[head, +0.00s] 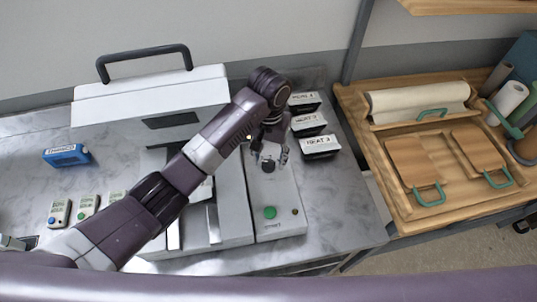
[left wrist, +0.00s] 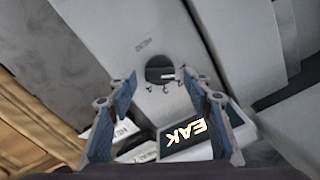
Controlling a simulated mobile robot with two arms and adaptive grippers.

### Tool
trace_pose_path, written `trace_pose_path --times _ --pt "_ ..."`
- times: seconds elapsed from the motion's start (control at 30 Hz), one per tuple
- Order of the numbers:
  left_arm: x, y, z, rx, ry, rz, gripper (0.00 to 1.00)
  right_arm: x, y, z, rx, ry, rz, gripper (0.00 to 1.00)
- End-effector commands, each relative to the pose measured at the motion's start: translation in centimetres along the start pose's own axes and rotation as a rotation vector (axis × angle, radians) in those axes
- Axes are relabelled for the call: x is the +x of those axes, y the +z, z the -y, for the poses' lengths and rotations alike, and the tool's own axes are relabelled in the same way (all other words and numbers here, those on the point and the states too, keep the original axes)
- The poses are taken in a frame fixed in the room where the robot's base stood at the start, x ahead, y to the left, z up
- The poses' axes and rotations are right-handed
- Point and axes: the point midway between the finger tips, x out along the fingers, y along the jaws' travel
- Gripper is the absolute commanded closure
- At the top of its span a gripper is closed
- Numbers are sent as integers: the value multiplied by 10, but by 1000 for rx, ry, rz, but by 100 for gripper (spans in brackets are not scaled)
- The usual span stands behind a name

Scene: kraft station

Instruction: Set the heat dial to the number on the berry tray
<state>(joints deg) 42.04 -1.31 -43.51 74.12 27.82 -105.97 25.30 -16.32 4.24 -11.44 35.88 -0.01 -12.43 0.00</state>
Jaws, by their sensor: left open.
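The heat dial is a round black knob (head: 268,166) on the light grey control panel (head: 262,190). In the left wrist view the dial (left wrist: 160,73) sits just past my fingertips, with small dark marks along its near side. My left gripper (head: 271,150) is above the dial; its fingers (left wrist: 159,88) are open on either side of it, and I cannot tell whether they touch it. Several trays with white "HEAT" labels, such as the nearest one (head: 320,146), stand right of the panel. Their contents and exact numbers are too small to read, so I cannot tell which is the berry tray.
A green button (head: 269,212) and a small brown knob (head: 295,211) are near the panel's front. A white press with a dark handle (head: 150,100) stands left. A blue box (head: 67,155) lies on the marble counter. A wooden bench (head: 395,215) is at right.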

Motion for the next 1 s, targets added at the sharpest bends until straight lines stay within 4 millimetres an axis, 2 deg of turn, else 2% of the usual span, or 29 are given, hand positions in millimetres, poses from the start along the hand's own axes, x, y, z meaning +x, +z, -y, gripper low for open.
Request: trace_pose_path --times 0.03,0.2,0.4,0.63,1.0 --pt "0 0 0 0 0 0 54 0 10 2 0 -2 15 100" --pt "0 0 0 0 0 0 73 -2 33 5 -1 -6 48 100" --pt "0 0 0 0 0 0 95 -1 28 2 -2 -3 41 100" --pt "0 0 0 17 0 -1 96 -1 11 -4 -4 4 15 100" --pt "0 -1 -1 217 -1 -3 96 -1 15 -4 -4 4 20 100"
